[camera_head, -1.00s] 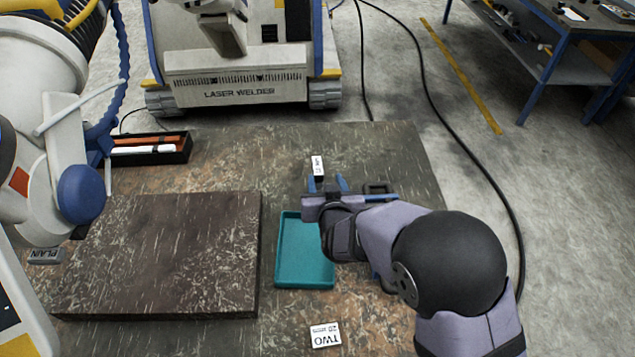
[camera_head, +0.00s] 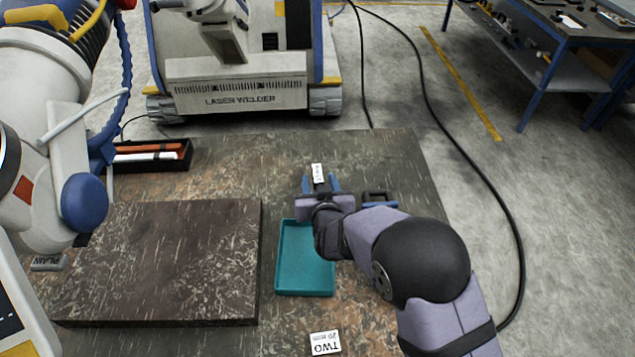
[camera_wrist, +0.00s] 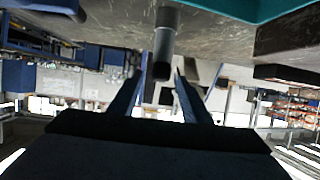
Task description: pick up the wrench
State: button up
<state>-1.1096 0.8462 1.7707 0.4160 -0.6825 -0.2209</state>
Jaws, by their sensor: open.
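My gripper (camera_head: 320,184) is open just beyond the far end of the teal tray, its two blue fingers pointing away from the head camera. A dark piece shows between the fingers, but much of it is hidden. In the wrist view, the open gripper (camera_wrist: 161,76) has a dark grey cylinder (camera_wrist: 166,38) between and beyond its fingertips, with a gap on both sides. I cannot tell whether this cylinder is part of the wrench. No wrench shape is clearly visible.
The teal tray (camera_head: 306,277) lies empty below my gripper. A dark slab (camera_head: 160,260) lies left. A blue-and-dark item (camera_head: 380,198) sits right of my gripper. A small white label (camera_head: 318,172) is beyond it; a "TWO" card (camera_head: 325,343) lies in front. A black box (camera_head: 150,155) stands back left.

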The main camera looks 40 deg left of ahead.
aim_at(318, 175)
jog(key=shift+p+x, duration=0.7)
jog(key=shift+x, duration=1.35)
jog(key=shift+c, duration=0.4)
jog(key=c, duration=1)
jog(key=shift+r, duration=0.15)
grip_shut()
jog(key=shift+a, duration=0.1)
